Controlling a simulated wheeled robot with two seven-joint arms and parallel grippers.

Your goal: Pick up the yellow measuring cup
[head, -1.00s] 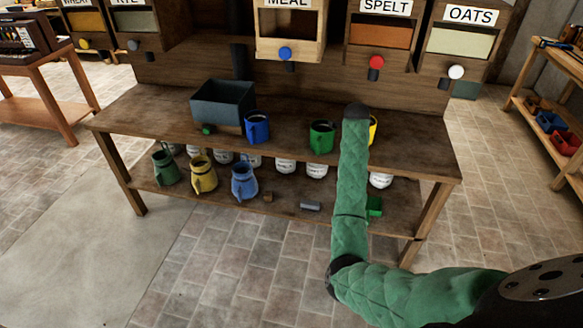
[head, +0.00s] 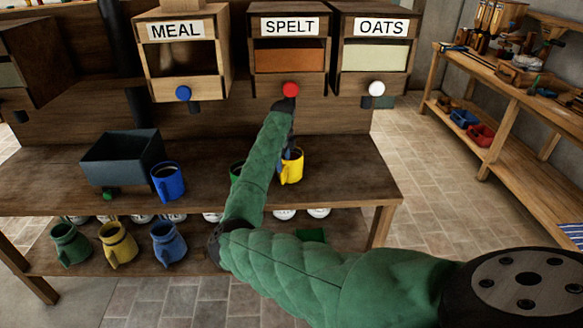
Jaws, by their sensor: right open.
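The yellow measuring cup (head: 291,169) stands upright on the upper bench top, below the SPELT bin, with its handle toward me. My right arm reaches up in its green sleeve, and my right gripper (head: 288,150) points down at the cup's rim. The gripper is open and only a small dark part shows. I cannot tell whether its fingers touch the cup or reach inside it. The green measuring cup (head: 236,170) is mostly hidden behind my sleeve. The blue measuring cup (head: 168,184) stands further left. My left gripper is not in view.
A dark open box (head: 122,160) sits on the bench (head: 345,176), left of the blue cup. The MEAL, SPELT and OATS bins hang above. Green, yellow and blue jugs (head: 117,243) stand on the lower shelf. The bench top is clear right of the yellow cup.

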